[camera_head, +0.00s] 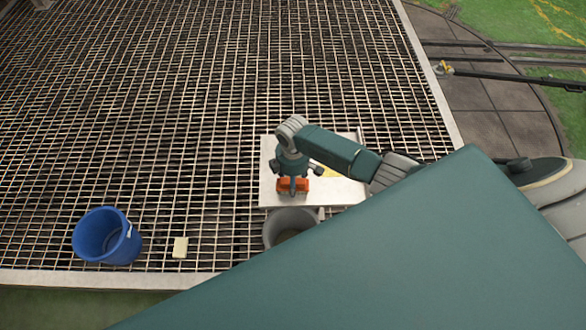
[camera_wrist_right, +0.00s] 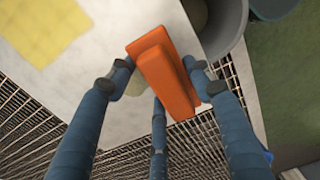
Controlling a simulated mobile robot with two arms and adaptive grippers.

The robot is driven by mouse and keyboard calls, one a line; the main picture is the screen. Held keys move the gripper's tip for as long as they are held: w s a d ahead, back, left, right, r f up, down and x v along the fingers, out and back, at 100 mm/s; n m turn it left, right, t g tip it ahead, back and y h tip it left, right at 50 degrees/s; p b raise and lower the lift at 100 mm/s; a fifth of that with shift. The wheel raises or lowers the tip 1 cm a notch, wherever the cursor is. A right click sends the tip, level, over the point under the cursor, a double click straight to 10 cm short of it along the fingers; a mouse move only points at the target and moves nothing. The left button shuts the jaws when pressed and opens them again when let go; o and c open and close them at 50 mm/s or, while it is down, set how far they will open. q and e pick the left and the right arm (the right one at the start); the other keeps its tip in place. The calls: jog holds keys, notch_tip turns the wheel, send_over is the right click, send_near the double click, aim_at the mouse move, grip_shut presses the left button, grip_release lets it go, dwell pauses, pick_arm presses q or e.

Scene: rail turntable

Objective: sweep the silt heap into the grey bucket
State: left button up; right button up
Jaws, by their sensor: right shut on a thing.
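My right gripper (camera_head: 293,176) is shut on an orange block-shaped tool (camera_head: 293,185), over the front part of a white board. In the right wrist view the gripper (camera_wrist_right: 168,82) has its fingers on both sides of the orange tool (camera_wrist_right: 165,75). The grey bucket (camera_head: 272,230) stands just in front of the board, partly hidden by my teal body part; its wall (camera_wrist_right: 232,40) shows at the upper right of the wrist view. A small tan patch (camera_wrist_right: 134,86), perhaps silt, shows beside the tool, mostly hidden by it and a finger. My left gripper is not in view.
The white board (camera_head: 268,180) lies on a metal grating (camera_head: 200,110) and bears a flat yellow patch (camera_wrist_right: 45,32). A blue bucket (camera_head: 90,240) and a pale yellow block (camera_head: 180,248) stand to the left. The grating's pale edge (camera_head: 60,279) runs along the front.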

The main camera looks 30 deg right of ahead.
jog(key=shift+r, duration=0.1)
notch_tip(320, 180, up, 2)
jog(key=shift+w+r+p, duration=0.1)
jog(key=shift+r+p, duration=0.05)
jog(key=shift+p, duration=0.9)
jog(key=shift+r, duration=1.75)
